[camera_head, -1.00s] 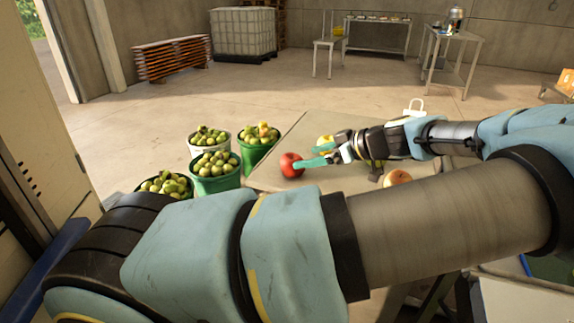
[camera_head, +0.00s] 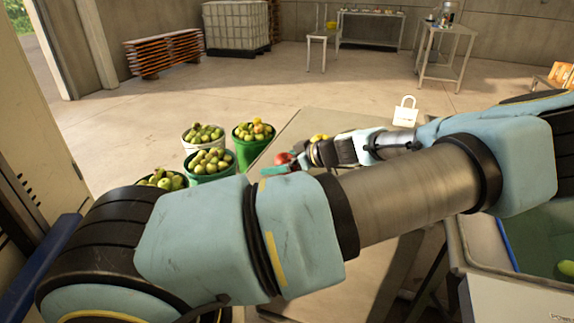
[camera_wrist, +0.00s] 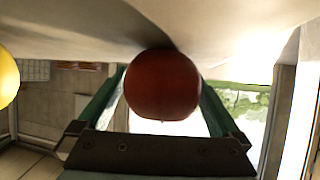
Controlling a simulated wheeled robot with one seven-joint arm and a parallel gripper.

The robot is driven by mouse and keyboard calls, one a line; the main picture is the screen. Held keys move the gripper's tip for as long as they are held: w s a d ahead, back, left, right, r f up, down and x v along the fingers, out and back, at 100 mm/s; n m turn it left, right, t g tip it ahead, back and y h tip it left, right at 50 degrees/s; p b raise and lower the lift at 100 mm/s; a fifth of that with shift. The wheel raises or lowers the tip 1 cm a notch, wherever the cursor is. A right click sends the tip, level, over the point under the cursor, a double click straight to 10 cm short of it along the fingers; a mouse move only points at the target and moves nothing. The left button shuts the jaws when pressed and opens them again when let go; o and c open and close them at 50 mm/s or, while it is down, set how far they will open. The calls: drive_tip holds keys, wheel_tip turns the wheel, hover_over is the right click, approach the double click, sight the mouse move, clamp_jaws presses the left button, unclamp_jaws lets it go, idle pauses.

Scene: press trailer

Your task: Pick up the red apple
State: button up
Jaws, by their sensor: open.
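The red apple (camera_head: 284,158) lies on the table (camera_head: 330,124), partly hidden behind my gripper in the head view. In the wrist view the apple (camera_wrist: 162,86) is large and central, between the two green fingers of my gripper (camera_wrist: 160,100). The fingers stand apart on either side of it; I cannot tell whether either one touches it. In the head view my gripper (camera_head: 278,168) is at the table's left part, close to the apple, with its far finger mostly hidden.
Yellow fruit (camera_head: 319,138) lies just beyond my wrist, and a yellow one shows at the wrist view's left edge (camera_wrist: 6,77). Several buckets of green fruit (camera_head: 210,165) stand left of the table. A water basin (camera_head: 550,250) is at right.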

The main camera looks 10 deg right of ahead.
drive_tip(key=shift+c, duration=0.4)
drive_tip(key=c, duration=1.2)
drive_tip(key=shift+c, duration=0.2)
wheel_tip(320, 180, up, 10)
drive_tip(key=shift+r+b, duration=0.1)
drive_tip(key=shift+b, duration=0.6)
drive_tip(key=shift+d, duration=0.15)
